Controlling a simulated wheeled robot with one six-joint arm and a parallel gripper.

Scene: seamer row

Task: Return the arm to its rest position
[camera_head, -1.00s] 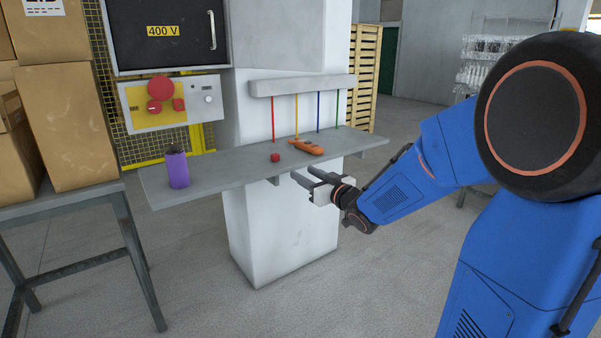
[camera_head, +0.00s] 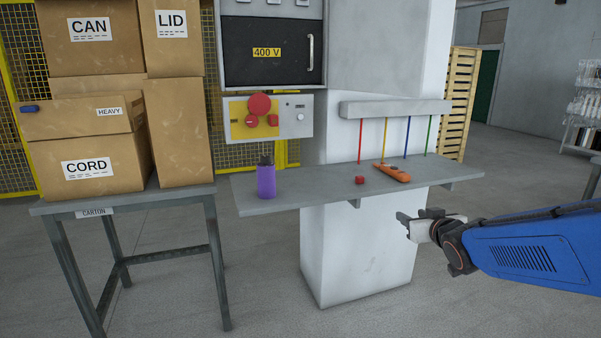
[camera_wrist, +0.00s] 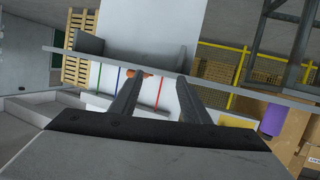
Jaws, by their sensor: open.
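My gripper (camera_head: 408,222) is at the right in the head view, in front of the white pillar and below the level of the grey shelf (camera_head: 300,194). It is apart from the shelf. In the wrist view the two fingers of my gripper (camera_wrist: 155,85) stand spread with nothing between them. My blue arm reaches in from the right edge. The shelf crosses the wrist view (camera_wrist: 215,82) at a slant beyond the fingers.
On the shelf stand a purple bottle (camera_head: 266,180), a small red block (camera_head: 360,180) and an orange tool (camera_head: 392,172). Coloured cords hang from a grey bar (camera_head: 395,109). A table (camera_head: 130,203) with cartons (camera_head: 95,155) stands left. The floor in front is clear.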

